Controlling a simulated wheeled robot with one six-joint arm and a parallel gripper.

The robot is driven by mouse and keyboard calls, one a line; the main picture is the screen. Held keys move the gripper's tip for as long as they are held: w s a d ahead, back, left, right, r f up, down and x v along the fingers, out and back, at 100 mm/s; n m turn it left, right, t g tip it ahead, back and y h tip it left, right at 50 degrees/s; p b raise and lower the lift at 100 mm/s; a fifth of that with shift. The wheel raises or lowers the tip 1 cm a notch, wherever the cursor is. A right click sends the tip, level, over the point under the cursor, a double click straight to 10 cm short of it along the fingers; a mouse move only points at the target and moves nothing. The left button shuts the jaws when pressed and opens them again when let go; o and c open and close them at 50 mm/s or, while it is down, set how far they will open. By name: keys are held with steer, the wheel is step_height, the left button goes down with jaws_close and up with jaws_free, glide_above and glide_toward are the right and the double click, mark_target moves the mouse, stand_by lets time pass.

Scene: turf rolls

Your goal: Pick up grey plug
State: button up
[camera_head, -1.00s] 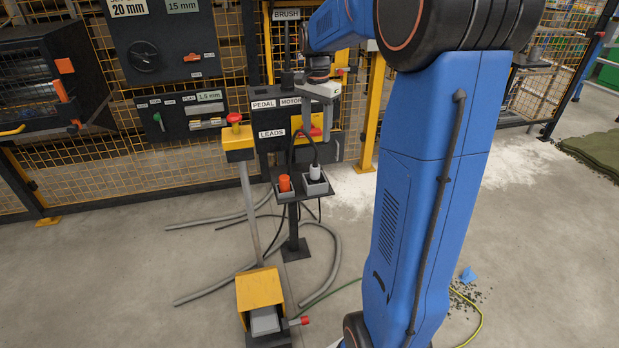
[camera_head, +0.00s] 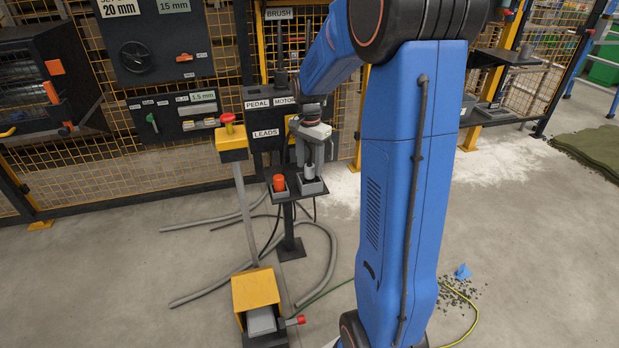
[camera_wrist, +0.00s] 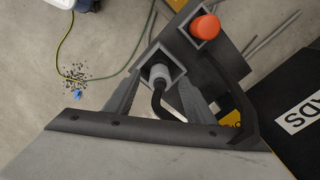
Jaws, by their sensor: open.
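The grey plug (camera_head: 309,171) stands upright in a grey square holder (camera_head: 312,187) on a small dark stand. In the wrist view, the plug (camera_wrist: 159,74) sits inside its holder, with a black cable rising from it towards me. My gripper (camera_head: 310,162) is open and pointing down just over the plug. In the wrist view, the gripper's fingers (camera_wrist: 161,86) lie on either side of the plug and cable, with gaps visible. I cannot tell how far down the plug the fingertips reach.
An orange plug (camera_head: 279,183) sits in a neighbouring holder, close on the left. A yellow post box with a red button (camera_head: 231,143) stands further left. The dark LEADS panel (camera_head: 266,134) is behind. Grey hoses (camera_head: 215,290) and a yellow pedal (camera_head: 256,290) are on the floor.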

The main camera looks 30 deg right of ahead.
steer(key=shift+f, duration=0.75)
steer(key=shift+c, duration=0.6)
steer(key=c, duration=1.1)
